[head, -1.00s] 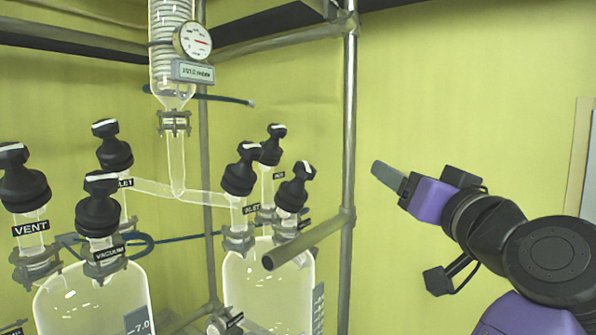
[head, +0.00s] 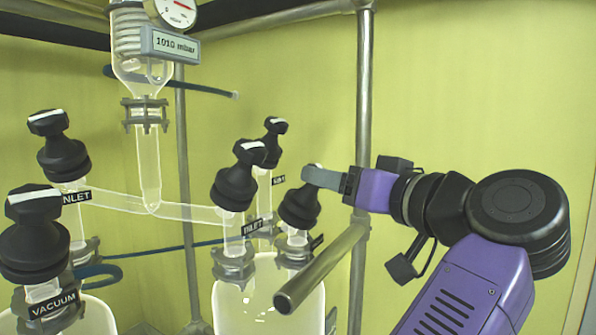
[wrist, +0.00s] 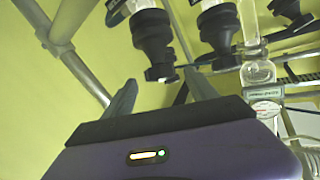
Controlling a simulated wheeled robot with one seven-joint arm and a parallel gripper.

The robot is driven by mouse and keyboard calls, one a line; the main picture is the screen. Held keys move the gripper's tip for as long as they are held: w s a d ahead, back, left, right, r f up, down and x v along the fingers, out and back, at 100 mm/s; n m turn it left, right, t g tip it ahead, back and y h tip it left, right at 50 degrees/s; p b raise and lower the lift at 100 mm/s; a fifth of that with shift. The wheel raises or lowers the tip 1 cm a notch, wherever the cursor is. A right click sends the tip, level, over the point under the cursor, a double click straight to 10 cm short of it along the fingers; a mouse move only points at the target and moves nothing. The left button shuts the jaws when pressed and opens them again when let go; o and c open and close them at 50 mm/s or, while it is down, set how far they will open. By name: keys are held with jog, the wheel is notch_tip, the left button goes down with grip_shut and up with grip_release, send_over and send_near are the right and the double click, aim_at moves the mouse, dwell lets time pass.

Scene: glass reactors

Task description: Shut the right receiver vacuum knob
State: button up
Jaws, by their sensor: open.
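The right receiver (head: 262,300) is a clear glass vessel with several black knobs on its top. Its right-hand knob (head: 300,208) has a tilted label beneath it that I cannot read. My gripper (head: 322,178) comes from the right, and its grey finger overlaps the top of this knob, hiding most of its white mark. In the wrist view, a black knob (wrist: 152,42) lies just ahead of the open fingers, with its end close to the gap between the fingertips (wrist: 160,88). I cannot tell whether a finger touches it.
The INLET knob (head: 236,180) and a back knob (head: 267,142) stand close on the left. A metal bar (head: 320,268) juts forward below the knob, and an upright pole (head: 364,110) rises behind my gripper. The left receiver's VACUUM knob (head: 36,235) is at far left.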

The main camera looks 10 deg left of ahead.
jog(key=p+x, duration=0.2)
jog(key=x, duration=0.5)
jog(key=shift+w+a, duration=0.2)
jog(key=shift+w, duration=0.05)
jog(key=shift+c, duration=0.2)
jog(key=c, duration=1.4)
jog(key=shift+o, duration=0.2)
jog(key=shift+d+f+m+t+h, duration=0.15)
jog(key=shift+m+t+h, duration=0.15)
jog(key=shift+m+h, duration=0.2)
jog(key=shift+w+m+h, duration=0.1)
jog(key=shift+m+h, duration=0.3)
jog(key=shift+m, duration=0.1)
jog(key=m+h+p, duration=0.1)
jog(key=m+t+h+p, duration=0.1)
jog(key=m+h+p, duration=0.1)
jog(key=m+h, duration=0.1)
jog(key=shift+w+d+r, duration=0.1)
jog(key=shift+d+r, duration=0.15)
jog(key=m+h+p, duration=0.2)
jog(key=shift+d+f+m+h+p, duration=0.15)
jog(key=shift+d+m+h+p, duration=0.15)
jog(key=shift+h+p, duration=0.1)
jog(key=shift+w+d+f+m+h+p, duration=0.1)
jog(key=shift+m+h+p, duration=0.3)
jog(key=shift+m+h, duration=0.2)
jog(key=shift+d+f+m+h+p, duration=0.15)
jog(key=shift+m+h+p, duration=0.2)
jog(key=shift+m+h, duration=0.2)
